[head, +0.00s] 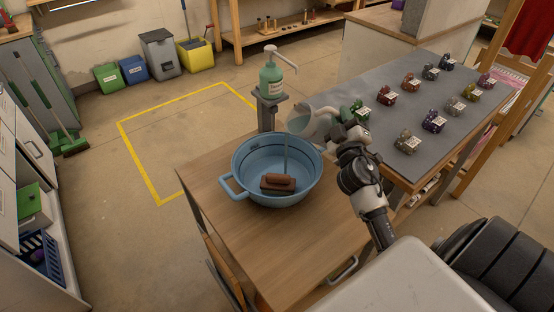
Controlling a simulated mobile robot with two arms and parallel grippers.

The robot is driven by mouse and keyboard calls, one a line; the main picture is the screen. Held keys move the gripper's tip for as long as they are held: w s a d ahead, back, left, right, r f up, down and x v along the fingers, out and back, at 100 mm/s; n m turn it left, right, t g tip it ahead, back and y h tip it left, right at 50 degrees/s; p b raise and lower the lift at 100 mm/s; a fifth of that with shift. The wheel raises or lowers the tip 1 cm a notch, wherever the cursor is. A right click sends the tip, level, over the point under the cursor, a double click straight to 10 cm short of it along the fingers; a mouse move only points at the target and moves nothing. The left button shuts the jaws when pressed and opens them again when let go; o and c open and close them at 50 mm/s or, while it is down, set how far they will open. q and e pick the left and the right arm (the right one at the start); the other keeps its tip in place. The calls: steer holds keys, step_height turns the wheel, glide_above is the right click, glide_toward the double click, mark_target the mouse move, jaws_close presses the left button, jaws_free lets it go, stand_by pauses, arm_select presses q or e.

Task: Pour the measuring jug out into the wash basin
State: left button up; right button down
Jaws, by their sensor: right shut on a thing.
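The blue wash basin (233,164) stands upright on the wooden table, its handle toward the left. A brown block (278,182), like a brush or sponge, lies inside it. The pale measuring jug (312,122) is tilted with its mouth to the left, above the basin's back right rim. A thin pale streak (285,155) drops from the jug's mouth into the basin. My right gripper (338,132) is shut on the jug from the right; the fingers are partly hidden. My left gripper is out of view.
A green pump bottle (271,78) stands on a post behind the basin. A grey-topped table (400,95) at the right holds several small coloured, labelled items. The wooden table (245,235) is bare in front of the basin.

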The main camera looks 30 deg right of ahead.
mark_target(314, 120)
steer(key=shift+w+a+r+n+t+y+b, duration=0.15)
steer(key=shift+a+n+t, duration=0.1)
steer(key=shift+n, duration=0.35)
steer(key=shift+a+r+n+t+y+b, duration=0.15)
steer(key=shift+n+t, duration=0.1)
steer(key=shift+n, duration=0.35)
stand_by(0.3)
steer(key=shift+w+a+n+t+y, duration=0.1)
steer(key=shift+a+n+t+y, duration=0.2)
steer(key=shift+n, duration=0.4)
steer(key=shift+w+a+n+t+y, duration=0.1)
steer(key=shift+a+n+y, duration=0.2)
steer(key=shift+n, duration=0.4)
stand_by(0.5)
steer(key=shift+w+a+n+t+y+b, duration=0.15)
steer(key=shift+w+a+n+y+b, duration=0.1)
steer(key=shift+a+n, duration=0.45)
steer(key=shift+w+a+n+t+y+b, duration=0.1)
steer(key=shift+a+n+t+y+b, duration=0.1)
steer(key=shift+a+n, duration=0.45)
steer(key=shift+w+a+f+n+y+b, duration=0.15)
steer(key=shift+a+n+y, duration=0.1)
steer(key=shift+a+n, duration=0.3)
steer(key=shift+w+a+n+y+b, duration=0.1)
steer(key=shift+a+n+y+b, duration=0.1)
steer(key=shift+a+n, duration=0.3)
stand_by(0.6)
steer(key=shift+w+a+r+n+t+y+p, duration=0.1)
steer(key=shift+a+r+n+t+y+p, duration=0.3)
steer(key=shift+n, duration=0.5)
